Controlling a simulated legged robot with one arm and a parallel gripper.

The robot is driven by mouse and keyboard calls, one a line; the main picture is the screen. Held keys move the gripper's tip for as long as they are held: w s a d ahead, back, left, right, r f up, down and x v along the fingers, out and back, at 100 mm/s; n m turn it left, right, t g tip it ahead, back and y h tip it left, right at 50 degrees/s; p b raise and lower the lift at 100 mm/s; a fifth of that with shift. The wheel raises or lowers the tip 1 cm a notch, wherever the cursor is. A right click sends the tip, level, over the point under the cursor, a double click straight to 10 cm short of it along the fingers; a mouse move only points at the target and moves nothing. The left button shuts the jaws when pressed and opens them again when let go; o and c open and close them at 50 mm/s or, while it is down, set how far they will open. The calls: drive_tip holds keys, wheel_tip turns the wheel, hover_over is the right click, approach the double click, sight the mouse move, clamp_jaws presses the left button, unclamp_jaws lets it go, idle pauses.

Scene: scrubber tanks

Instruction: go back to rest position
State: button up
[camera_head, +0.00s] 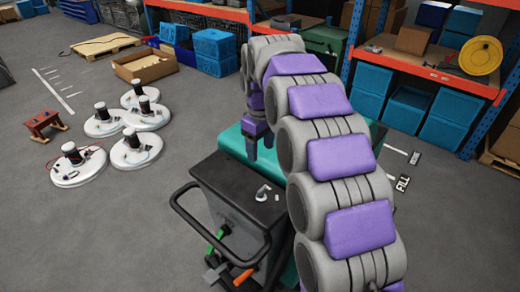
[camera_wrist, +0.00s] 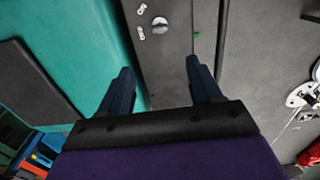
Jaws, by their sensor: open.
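My gripper (camera_wrist: 160,80) is open and empty in the wrist view, its two dark fingers spread apart. In the head view my gripper (camera_head: 259,152) hangs at the end of my grey and purple arm, pointing down above the scrubber tank machine. The scrubber (camera_head: 225,178) has a dark grey top, a teal body and a black bar handle. A small light grey knob or lever (camera_head: 263,192) sits on its dark top. In the wrist view the knob (camera_wrist: 160,25) lies beyond the fingertips, apart from them. My arm hides part of the scrubber's right side.
Several white round floor machines (camera_head: 78,166) stand on the floor at the left, near a small red-brown stool (camera_head: 45,123). A cardboard box (camera_head: 145,66) and blue bins (camera_head: 214,48) are behind. Orange shelving (camera_head: 425,69) with blue crates is at the right. The grey floor at front left is clear.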

idle(0.3)
drive_tip(key=s+d+f+m+g+b, duration=0.1)
drive_tip(key=s+d+m, duration=0.2)
drive_tip(key=s+d, duration=0.5)
drive_tip(key=s+d+m+b, duration=0.2)
drive_tip(key=s+d, duration=0.2)
drive_tip(key=s, duration=0.8)
drive_tip(key=s+d+f+m, duration=0.1)
drive_tip(key=s+f+m, duration=0.1)
drive_tip(key=s, duration=0.4)
drive_tip(key=s+d+f+m+b, duration=0.1)
drive_tip(key=s+d+f, duration=0.1)
drive_tip(key=s+f, duration=0.2)
drive_tip(key=s+d+f+m, duration=0.1)
drive_tip(key=s+f+m, duration=0.1)
drive_tip(key=s, duration=0.8)
drive_tip(key=shift+d+f+m+g, duration=0.25)
drive_tip(key=shift+f+m+g, duration=0.05)
drive_tip(key=shift+f+g, duration=0.1)
